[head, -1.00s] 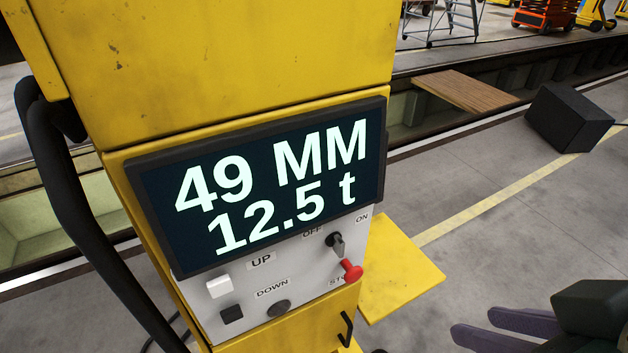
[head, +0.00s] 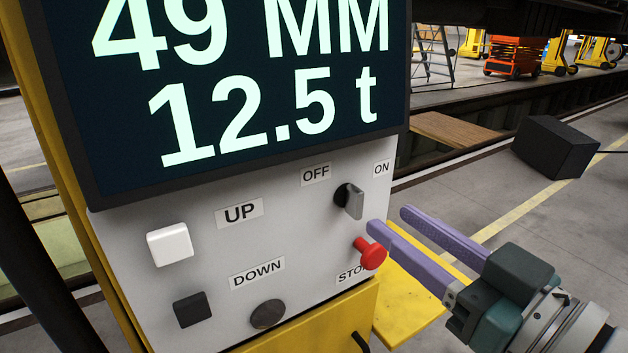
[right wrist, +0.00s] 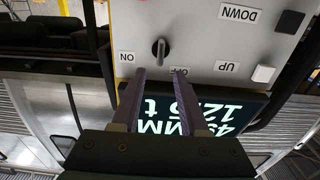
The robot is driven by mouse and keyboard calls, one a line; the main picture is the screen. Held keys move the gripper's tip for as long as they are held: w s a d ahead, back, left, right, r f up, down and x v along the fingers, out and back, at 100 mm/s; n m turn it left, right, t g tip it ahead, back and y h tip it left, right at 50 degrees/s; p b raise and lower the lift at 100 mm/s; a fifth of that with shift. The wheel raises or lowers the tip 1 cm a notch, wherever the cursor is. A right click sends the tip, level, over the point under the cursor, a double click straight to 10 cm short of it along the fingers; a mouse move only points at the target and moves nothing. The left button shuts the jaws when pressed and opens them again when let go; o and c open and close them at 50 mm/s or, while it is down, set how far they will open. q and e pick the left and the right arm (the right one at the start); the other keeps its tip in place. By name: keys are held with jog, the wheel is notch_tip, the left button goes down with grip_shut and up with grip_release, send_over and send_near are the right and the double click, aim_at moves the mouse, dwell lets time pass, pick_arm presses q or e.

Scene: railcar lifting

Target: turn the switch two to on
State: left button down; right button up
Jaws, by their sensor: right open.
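The rotary switch (head: 350,201) is a dark knob with a grey handle on the light control panel (head: 215,275), between the OFF label (head: 316,174) and the ON label (head: 381,168). I cannot tell which label its handle points to. My right gripper (head: 390,218) has purple fingers and is open and empty, just right of and below the switch, apart from it. In the right wrist view, upside down, the switch (right wrist: 159,48) lies just beyond the fingertips of the gripper (right wrist: 164,72), roughly between them. My left gripper is not in view.
A red stop button (head: 370,254) sits close below the switch, beside my fingers. A white UP button (head: 169,244) and a black DOWN button (head: 192,309) are at the left. The display (head: 240,95) is above. A yellow ledge (head: 412,300) juts out below.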

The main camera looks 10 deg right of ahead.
aim_at(363, 199)
jog(key=x, duration=0.6)
jog(key=shift+w+a, duration=0.1)
jog(key=shift+w, duration=0.15)
grip_shut()
dwell(0.3)
